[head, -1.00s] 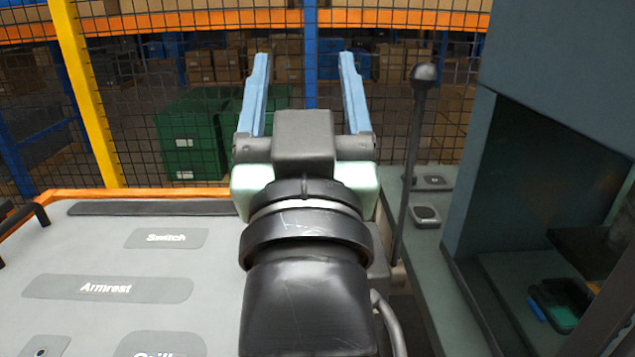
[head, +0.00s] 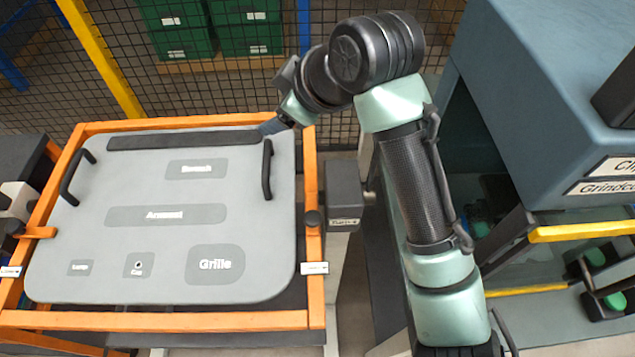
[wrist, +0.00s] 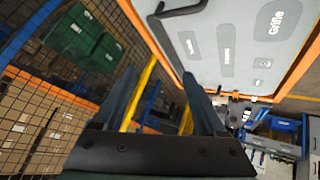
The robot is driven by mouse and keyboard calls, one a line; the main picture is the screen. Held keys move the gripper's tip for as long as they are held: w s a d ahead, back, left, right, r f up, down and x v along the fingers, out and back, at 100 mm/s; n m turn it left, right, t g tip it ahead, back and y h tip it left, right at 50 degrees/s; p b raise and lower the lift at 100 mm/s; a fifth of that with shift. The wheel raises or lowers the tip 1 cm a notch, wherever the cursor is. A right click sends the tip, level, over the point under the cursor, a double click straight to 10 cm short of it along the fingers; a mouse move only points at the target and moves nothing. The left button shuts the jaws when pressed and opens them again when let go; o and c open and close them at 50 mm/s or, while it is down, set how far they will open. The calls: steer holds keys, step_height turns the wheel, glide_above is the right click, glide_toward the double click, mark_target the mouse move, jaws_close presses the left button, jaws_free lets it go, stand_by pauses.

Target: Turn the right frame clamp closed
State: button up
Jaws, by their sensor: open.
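The grey panel (head: 150,240) lies in an orange frame (head: 200,320) at the left of the head view. The right frame clamp (head: 313,217) shows as a dark knob on the frame's right rail, above a small white label (head: 314,268). Its bar cannot be told apart from the rail. The left clamp (head: 38,232) has an orange bar reaching toward the panel's edge. My gripper (head: 272,126) is near the frame's top right corner, well above the knob in the picture. In the wrist view my gripper (wrist: 160,88) has its fingers apart with nothing between them. The right clamp is not clear there.
A black handle (head: 267,168) stands up at the panel's right edge. A dark box on a post (head: 344,190) is just right of the frame. A blue-grey machine (head: 540,90) fills the right side. Wire fencing (head: 250,90) closes the back.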

mark_target(313, 217)
steer(key=s+d+f+n+g+h, duration=0.1)
steer(key=s+d+f+n+g, duration=0.1)
steer(key=s+d+f+g, duration=0.55)
steer(key=a+f, duration=0.1)
steer(key=f, duration=0.3)
steer(key=f+t+p, duration=0.1)
steer(key=f, duration=0.3)
steer(key=a+f+t+p, duration=0.1)
steer(key=f, duration=0.3)
steer(key=shift+w+a+f, duration=0.3)
steer(key=shift+w+f, duration=0.05)
steer(key=shift+w, duration=0.05)
jaws_close()
stand_by(0.4)
